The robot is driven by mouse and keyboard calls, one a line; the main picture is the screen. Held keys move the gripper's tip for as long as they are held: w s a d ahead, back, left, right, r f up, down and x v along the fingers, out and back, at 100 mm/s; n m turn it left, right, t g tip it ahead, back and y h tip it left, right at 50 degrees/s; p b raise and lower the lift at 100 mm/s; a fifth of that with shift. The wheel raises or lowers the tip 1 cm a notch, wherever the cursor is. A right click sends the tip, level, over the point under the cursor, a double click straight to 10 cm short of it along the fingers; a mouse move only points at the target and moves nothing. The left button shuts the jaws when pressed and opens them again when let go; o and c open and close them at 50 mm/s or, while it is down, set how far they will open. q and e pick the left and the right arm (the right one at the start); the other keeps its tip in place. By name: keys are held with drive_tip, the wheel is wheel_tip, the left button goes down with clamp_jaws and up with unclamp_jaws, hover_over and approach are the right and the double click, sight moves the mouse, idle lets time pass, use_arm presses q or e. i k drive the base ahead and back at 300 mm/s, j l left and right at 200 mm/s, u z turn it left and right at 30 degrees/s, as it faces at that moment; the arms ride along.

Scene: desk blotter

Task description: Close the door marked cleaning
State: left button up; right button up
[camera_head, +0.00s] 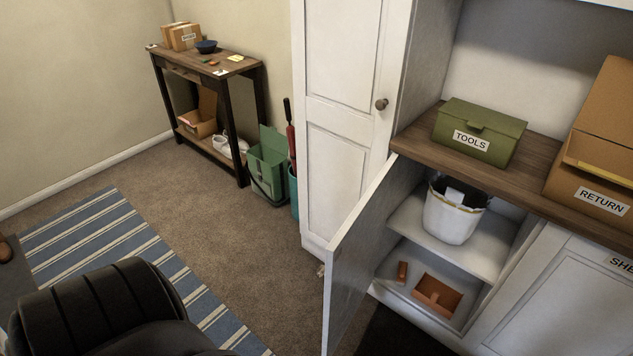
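A white lower cabinet door (362,242) stands wide open, swung out from the left side of its cabinet. I see its plain inner face and top edge; no marking reading "cleaning" is visible, and its outer face is turned away. The open cabinet has a shelf (411,224) bearing a white bucket (452,221) with a cloth in it. Below it are an orange-brown tray (437,294) and a small brown block (402,271). Neither of my grippers is in view.
A closed tall white door (340,140) with a knob (381,104) stands left. Right, a closed door (555,300) is partly labelled "SHE". The wooden counter (418,138) holds TOOLS (480,131) and RETURN (600,150) boxes.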

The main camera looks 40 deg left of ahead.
sight(351, 256)
drive_tip(key=k+j+z, duration=0.1)
drive_tip(key=j+z, duration=0.25)
drive_tip(key=j, duration=1.7)
